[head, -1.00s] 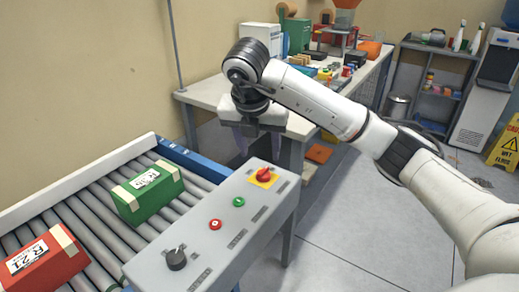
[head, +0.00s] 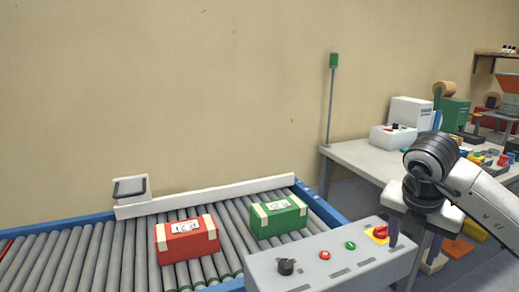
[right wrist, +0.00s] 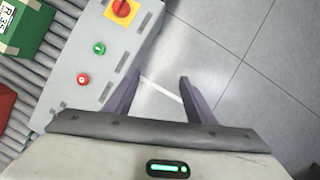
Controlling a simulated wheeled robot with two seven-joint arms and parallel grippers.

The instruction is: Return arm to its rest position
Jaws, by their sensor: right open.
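My right gripper (head: 408,238) hangs at the right of the head view, beside the right end of the grey control panel (head: 335,265). In the right wrist view its two purple fingers (right wrist: 155,98) are apart with only floor between them. It is open and empty. The panel also shows in the right wrist view (right wrist: 88,62), to the left of the fingers. My left gripper is not in view.
A red box (head: 187,240) and a green box (head: 278,217) sit on the roller conveyor (head: 88,265). A white table (head: 362,158) with several items stands behind my right arm. Grey tiled floor (right wrist: 245,60) is clear right of the panel.

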